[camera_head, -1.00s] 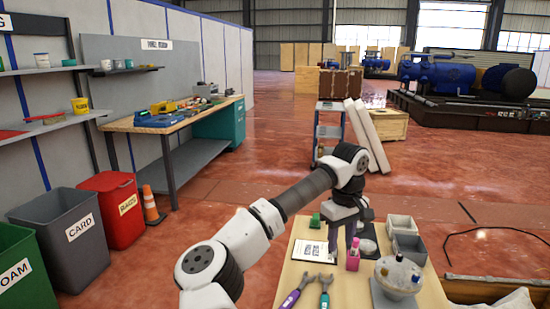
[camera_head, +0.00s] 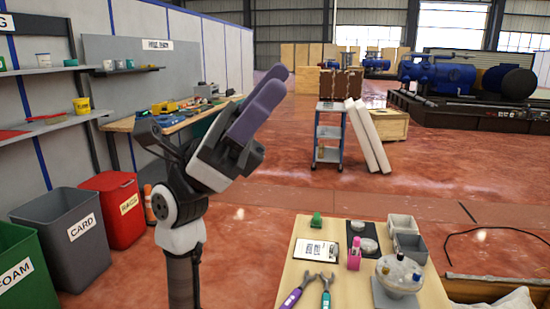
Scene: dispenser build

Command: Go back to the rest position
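My gripper (camera_head: 277,84) is raised at the left of the picture, well above the floor and apart from the small table (camera_head: 345,290). On the table, a round dispenser-like part (camera_head: 399,274) with small caps sits at the right, and a pink bottle (camera_head: 354,257) stands near the middle.
The table also holds a clipboard (camera_head: 316,250), two wrenches, a small green object (camera_head: 316,221), a dark mat with round pieces and grey bins (camera_head: 411,248). A workbench (camera_head: 180,124) and waste bins (camera_head: 72,240) stand behind my arm at left. The floor between is open.

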